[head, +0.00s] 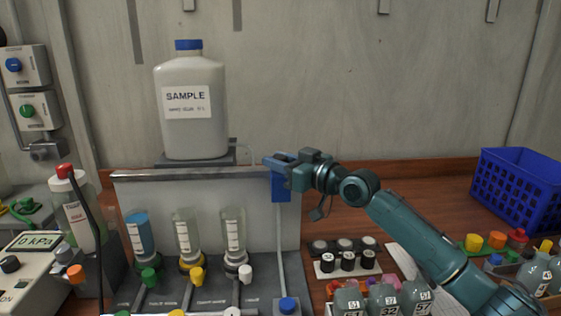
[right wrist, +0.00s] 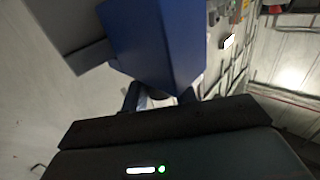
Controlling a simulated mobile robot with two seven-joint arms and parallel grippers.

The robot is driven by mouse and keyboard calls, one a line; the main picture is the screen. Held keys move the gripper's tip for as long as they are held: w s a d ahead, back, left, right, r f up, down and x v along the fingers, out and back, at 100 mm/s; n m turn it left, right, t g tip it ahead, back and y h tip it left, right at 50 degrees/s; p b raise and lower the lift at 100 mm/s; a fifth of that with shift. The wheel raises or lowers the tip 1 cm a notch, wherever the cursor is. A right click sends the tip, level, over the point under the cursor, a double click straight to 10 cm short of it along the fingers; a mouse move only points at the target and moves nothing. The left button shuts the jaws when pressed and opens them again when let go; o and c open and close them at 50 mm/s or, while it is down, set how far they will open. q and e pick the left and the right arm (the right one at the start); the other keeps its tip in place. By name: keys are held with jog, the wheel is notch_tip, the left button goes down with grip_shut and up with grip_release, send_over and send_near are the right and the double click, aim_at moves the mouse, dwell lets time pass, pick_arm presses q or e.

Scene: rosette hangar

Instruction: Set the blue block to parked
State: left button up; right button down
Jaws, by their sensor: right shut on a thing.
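The blue block (head: 281,188) is at the right end of the grey panel (head: 205,174), near its top edge, above a thin vertical tube. My right gripper (head: 279,163) reaches in from the right and is shut on the blue block at its top. In the right wrist view the blue block (right wrist: 155,45) fills the upper middle, with the fingertips against its near end. Part of the block is hidden by the gripper in the head view. My left gripper is in neither view.
A large SAMPLE bottle (head: 191,105) stands on a shelf left of my right gripper. Bottles with coloured valves line the panel front. Vials (head: 346,261) and small bottles (head: 383,299) stand below my arm. A blue basket (head: 519,188) is at far right.

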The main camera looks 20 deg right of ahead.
jog(key=shift+d, duration=0.15)
jog(key=c, duration=1.6)
grip_release()
jog(key=o, duration=0.3)
jog(key=shift+s+d, duration=0.1)
jog(key=shift+d, duration=0.05)
jog(key=shift+o, duration=0.9)
pick_arm(q)
jog(key=b, duration=0.1)
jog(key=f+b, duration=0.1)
jog(key=b, duration=0.1)
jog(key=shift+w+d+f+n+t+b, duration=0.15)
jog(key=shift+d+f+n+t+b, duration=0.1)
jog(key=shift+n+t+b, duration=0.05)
pick_arm(e)
jog(key=v, duration=1.3)
